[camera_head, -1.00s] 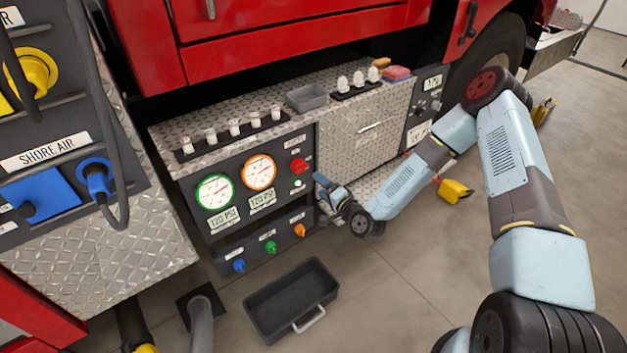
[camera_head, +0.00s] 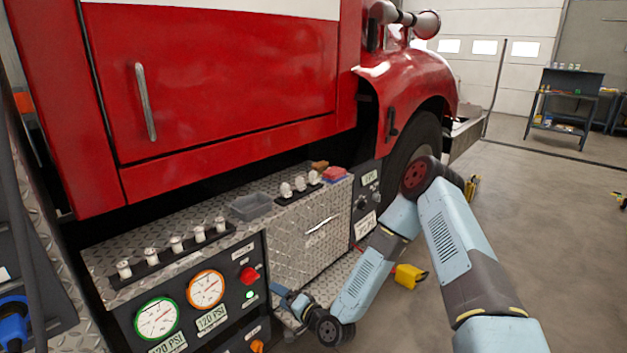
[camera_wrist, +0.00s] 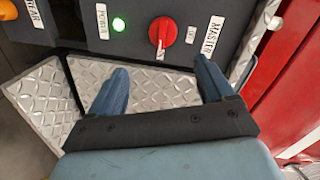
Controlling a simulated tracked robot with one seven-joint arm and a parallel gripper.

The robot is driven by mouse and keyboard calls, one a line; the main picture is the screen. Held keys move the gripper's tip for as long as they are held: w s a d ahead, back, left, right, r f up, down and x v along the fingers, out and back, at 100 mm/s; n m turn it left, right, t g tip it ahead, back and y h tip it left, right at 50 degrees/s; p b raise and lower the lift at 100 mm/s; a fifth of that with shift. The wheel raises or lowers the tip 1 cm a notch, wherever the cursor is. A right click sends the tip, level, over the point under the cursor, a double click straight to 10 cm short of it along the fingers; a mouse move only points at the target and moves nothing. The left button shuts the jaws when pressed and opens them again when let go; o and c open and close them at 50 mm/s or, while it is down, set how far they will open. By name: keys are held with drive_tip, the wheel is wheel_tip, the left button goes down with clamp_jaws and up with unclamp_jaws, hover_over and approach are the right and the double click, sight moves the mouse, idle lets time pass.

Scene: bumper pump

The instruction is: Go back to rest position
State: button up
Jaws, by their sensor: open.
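My gripper (camera_wrist: 160,85) is open and empty in the wrist view, its two blue fingers apart over diamond plate. Beyond them is the control panel with the red MASTER knob (camera_wrist: 162,32) and a lit green light (camera_wrist: 118,24). In the head view my gripper (camera_head: 283,297) is low beside the pump panel (camera_head: 180,290), partly hidden by my wrist. The red knob (camera_head: 249,274) shows to its upper left. My arm reaches from the lower right, bent at the elbow near the truck's front wheel.
The diamond-plate bumper (camera_head: 140,240) carries a grey tray (camera_head: 251,207) and several white fittings. A yellow item (camera_head: 409,276) is on the floor beyond my forearm. The red truck (camera_head: 220,90) rises behind. A workbench (camera_head: 567,103) stands far right; the floor on the right is open.

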drive_tip(key=w+d+r+n+g+h, duration=0.2)
drive_tip(key=w+d+r+n+h, duration=0.35)
drive_tip(key=d+r, duration=0.6)
drive_tip(key=s+d+r+h, duration=0.25)
drive_tip(key=d+r, duration=0.35)
drive_tip(key=r, duration=0.3)
drive_tip(key=s+d+r+h, duration=0.1)
drive_tip(key=d+r+h, duration=0.2)
drive_tip(key=d+r, duration=0.4)
drive_tip(key=s+d+r+g+h, duration=0.1)
drive_tip(key=s+d+r, duration=0.2)
drive_tip(key=s+r, duration=0.3)
drive_tip(key=s+d+r+h, duration=0.1)
drive_tip(key=s+d+r, duration=0.3)
drive_tip(key=s+r, duration=0.2)
drive_tip(key=s+d+r, duration=0.1)
drive_tip(key=s+r, duration=0.1)
drive_tip(key=s, duration=0.3)
drive_tip(key=s+d+r+g, duration=0.1)
drive_tip(key=s+r, duration=0.1)
drive_tip(key=s, duration=0.4)
drive_tip(key=s+d+r+m, duration=0.1)
drive_tip(key=s+r, duration=0.1)
drive_tip(key=s, duration=0.4)
drive_tip(key=shift+s+d+r+g, duration=0.15)
drive_tip(key=shift+r+g, duration=0.1)
drive_tip(key=shift+g, duration=0.15)
